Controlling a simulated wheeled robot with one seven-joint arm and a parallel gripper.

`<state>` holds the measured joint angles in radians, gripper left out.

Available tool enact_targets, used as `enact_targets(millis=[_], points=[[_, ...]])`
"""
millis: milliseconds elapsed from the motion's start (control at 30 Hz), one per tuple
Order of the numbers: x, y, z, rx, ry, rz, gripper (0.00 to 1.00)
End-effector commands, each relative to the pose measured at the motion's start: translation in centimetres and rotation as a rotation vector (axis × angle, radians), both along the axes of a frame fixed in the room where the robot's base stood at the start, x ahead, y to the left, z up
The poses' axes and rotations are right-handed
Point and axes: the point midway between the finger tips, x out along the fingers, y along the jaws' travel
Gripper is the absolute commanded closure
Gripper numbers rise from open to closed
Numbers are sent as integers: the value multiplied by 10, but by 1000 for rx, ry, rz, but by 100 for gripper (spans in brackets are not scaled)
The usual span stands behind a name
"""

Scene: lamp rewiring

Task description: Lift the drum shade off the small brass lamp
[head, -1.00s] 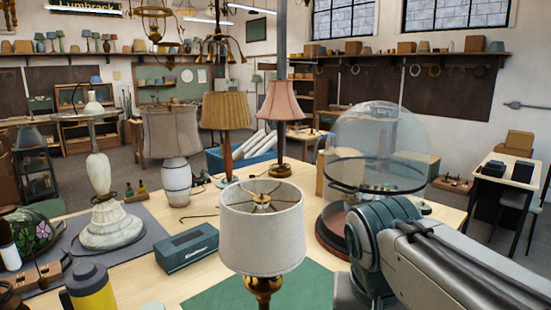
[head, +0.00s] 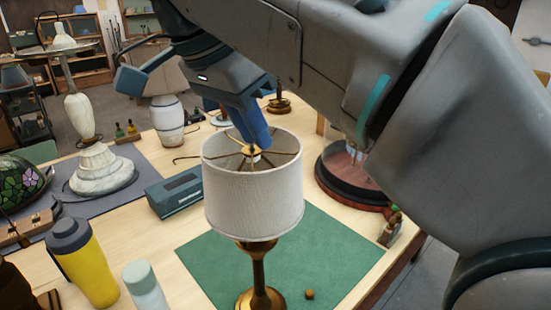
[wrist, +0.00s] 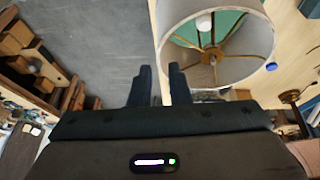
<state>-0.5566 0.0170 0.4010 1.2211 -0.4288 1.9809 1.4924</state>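The small brass lamp (head: 259,291) stands upright on a green mat. Its white drum shade (head: 252,195) sits on it, with brass spokes meeting at the middle of the open top. The shade also shows from above in the wrist view (wrist: 243,70), with a white bulb (wrist: 204,22) inside. My gripper (head: 256,146) reaches down over the far side of the shade's top. In the wrist view its two dark fingers (wrist: 160,76) are apart with nothing between them, near the shade's rim. Whether they straddle or touch the rim is unclear.
A small brass knob (head: 309,294) lies on the green mat (head: 335,255). A teal box (head: 175,193), a yellow bottle (head: 84,262) and a pale green bottle (head: 145,287) stand left of the lamp. A round dark red base (head: 350,187) is to the right, partly behind my arm.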

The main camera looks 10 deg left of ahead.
Motion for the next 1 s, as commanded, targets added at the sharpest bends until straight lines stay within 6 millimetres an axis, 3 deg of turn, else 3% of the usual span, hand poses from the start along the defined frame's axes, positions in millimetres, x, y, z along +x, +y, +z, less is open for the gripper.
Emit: enact_targets(millis=[33,600,800,1000], points=[[2,-3,-14,0,0,-3,84],[25,-31,-94,-2,1,0,84],[29,-36,-109,0,2,0,84],[30,-36,-112,2,0,2,84]])
